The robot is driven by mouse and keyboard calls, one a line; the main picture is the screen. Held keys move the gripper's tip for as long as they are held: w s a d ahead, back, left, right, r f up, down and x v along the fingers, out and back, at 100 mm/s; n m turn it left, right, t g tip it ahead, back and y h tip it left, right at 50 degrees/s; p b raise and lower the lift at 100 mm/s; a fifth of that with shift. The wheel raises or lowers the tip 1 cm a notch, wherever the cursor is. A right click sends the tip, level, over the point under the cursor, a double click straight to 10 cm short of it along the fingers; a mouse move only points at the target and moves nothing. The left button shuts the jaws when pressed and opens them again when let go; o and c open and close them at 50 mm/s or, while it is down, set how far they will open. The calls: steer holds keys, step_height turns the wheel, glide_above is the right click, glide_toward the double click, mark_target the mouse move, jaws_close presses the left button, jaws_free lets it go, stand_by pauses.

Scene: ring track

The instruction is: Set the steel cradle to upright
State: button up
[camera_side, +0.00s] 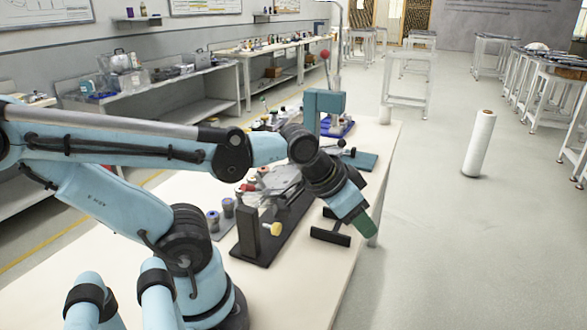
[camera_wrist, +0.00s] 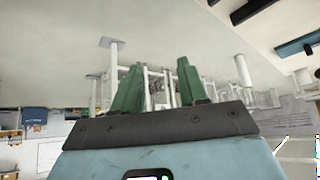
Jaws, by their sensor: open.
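My gripper (camera_side: 362,224) has green fingertips and hangs over the right edge of the table in the side view, pointing down and to the right. In the wrist view its two green fingers (camera_wrist: 158,88) stand apart with nothing between them. A grey metal piece (camera_side: 283,178), which looks like the steel cradle, sits on the table behind and left of my wrist. It leans rather than standing straight, but my arm hides part of it, so its exact tilt is unclear. A black stand (camera_side: 249,230) with a yellow knob (camera_side: 272,229) is in front of it. My gripper is apart from both.
A black bar-shaped block (camera_side: 330,236) lies near the table's right edge, close to my gripper. Small jars (camera_side: 221,214) stand left of the black stand. A teal press (camera_side: 325,103) and a dark teal plate (camera_side: 359,160) are farther back.

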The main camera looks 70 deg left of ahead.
steer(key=shift+o, duration=1.1)
steer(key=shift+w+a+r, duration=0.1)
steer(key=shift+w+r, duration=0.05)
steer(key=w+a+r+m+g+y, duration=0.2)
steer(key=w+a+r+m+g, duration=0.1)
steer(key=w+a+r, duration=0.9)
steer(key=m+g, duration=0.3)
glide_above(342, 144)
steer(key=x, duration=0.3)
steer(key=shift+h, duration=0.4)
steer(key=f, duration=1.1)
steer(key=shift+w+a+f, duration=0.15)
steer(key=shift+a+f, duration=0.2)
steer(key=shift+c, duration=0.5)
jaws_close()
